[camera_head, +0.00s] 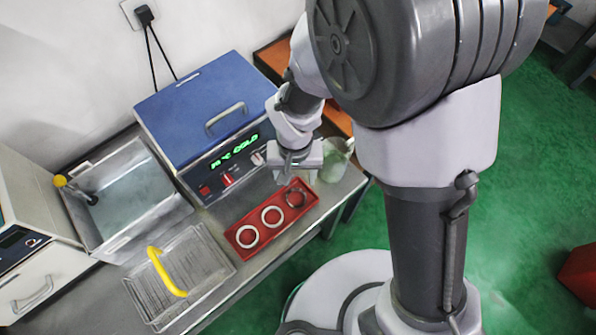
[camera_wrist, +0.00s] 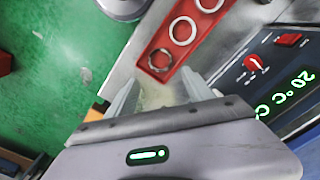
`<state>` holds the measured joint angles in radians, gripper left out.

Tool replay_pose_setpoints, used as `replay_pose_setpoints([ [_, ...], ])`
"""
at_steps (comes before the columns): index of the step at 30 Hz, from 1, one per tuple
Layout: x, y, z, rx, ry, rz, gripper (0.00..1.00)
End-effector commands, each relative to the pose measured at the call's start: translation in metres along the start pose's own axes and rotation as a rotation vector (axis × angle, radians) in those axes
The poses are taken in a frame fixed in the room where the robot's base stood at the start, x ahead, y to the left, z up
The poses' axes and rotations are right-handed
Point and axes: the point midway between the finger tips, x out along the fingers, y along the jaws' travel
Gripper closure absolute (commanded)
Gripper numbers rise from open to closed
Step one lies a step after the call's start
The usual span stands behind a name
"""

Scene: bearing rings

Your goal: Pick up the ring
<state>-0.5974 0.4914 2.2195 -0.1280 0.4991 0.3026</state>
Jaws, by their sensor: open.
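A red tray (camera_head: 259,237) lies on the metal bench and holds three rings in a row. Two rings are pale: the left ring (camera_head: 248,236) and the middle ring (camera_head: 271,216). The third ring (camera_head: 295,196), at the right end, is darker grey. In the wrist view the dark ring (camera_wrist: 161,60) is nearest my gripper, with the pale middle ring (camera_wrist: 183,30) and the other pale ring (camera_wrist: 209,4) beyond it. My gripper (camera_wrist: 165,90) is open and empty, with its fingers apart short of the tray's near end. In the head view it is above and beside the tray's right end.
A blue-lidded machine (camera_head: 205,110) with a green display stands behind the tray. A glass beaker (camera_head: 335,160) stands close to my gripper. A wire basket with a yellow handle (camera_head: 165,270) and a metal sink (camera_head: 130,190) are at left. Green floor lies in front.

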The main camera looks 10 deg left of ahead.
Motion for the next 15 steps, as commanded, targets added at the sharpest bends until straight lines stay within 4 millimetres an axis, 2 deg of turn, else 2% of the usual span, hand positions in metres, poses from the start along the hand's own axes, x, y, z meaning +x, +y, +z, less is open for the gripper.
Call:
replay_pose_setpoints([
  [1,0.023,0.001,0.001,0.0,-0.005,0.002,0.39],
  [6,0.07,0.001,0.0,0.001,-0.003,0.001,0.39],
  [15,0.103,0.001,-0.004,0.003,0.0,-0.001,0.39],
])
